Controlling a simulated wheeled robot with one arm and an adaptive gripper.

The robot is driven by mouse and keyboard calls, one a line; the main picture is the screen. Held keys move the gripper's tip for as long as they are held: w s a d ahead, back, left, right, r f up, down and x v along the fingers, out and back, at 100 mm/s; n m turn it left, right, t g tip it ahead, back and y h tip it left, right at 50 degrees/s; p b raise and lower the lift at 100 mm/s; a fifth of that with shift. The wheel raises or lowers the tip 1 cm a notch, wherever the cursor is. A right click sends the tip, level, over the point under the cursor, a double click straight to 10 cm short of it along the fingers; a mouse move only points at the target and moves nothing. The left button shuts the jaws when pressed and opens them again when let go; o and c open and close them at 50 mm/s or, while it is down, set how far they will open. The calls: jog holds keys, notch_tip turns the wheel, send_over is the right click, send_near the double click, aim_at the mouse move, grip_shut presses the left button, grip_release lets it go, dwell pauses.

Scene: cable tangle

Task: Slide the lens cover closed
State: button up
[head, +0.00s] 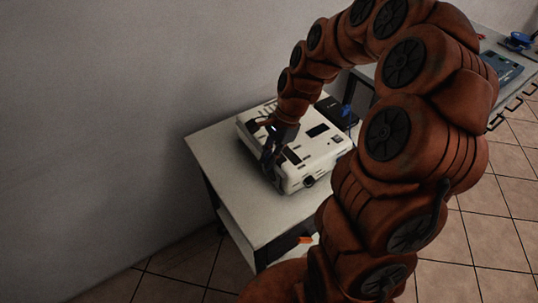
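A white projector (322,157) sits on a small white table (215,157). Its round dark lens (309,181) shows on the front face, towards the right part of that side. I cannot make out the lens cover as a separate part. My gripper (272,160) points down at the projector's front left part, to the left of the lens. It overlaps the top and front edge in the picture, and I cannot tell whether it touches. Its fingers are dark and small, so their opening is unclear.
A dark box (337,111) stands behind the projector. A grey wall lies to the left and behind. A bench (490,45) with a dark device (502,67) and blue items stands at the back right. The table's left front part is clear. Tiled floor shows around.

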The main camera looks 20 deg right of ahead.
jog(key=o, duration=0.5)
jog(key=shift+s, duration=0.15)
jog(key=shift+r, duration=0.1)
jog(key=v, duration=1.1)
jog(key=shift+d+r, duration=0.25)
jog(key=shift+r, duration=0.1)
jog(key=s+a+r+n+g+h, duration=0.1)
jog(key=s+a+n+h, duration=0.1)
jog(key=s+a+n, duration=0.75)
jog(key=s+f+n, duration=0.1)
jog(key=s+n, duration=0.1)
jog(key=s, duration=0.3)
jog(key=s+f+n+h, duration=0.1)
jog(key=s+n, duration=0.1)
jog(key=s, duration=0.2)
jog(key=s+d+f+n+h, duration=0.1)
jog(key=s+n, duration=0.1)
jog(key=s, duration=0.3)
jog(key=shift+s+n, duration=0.35)
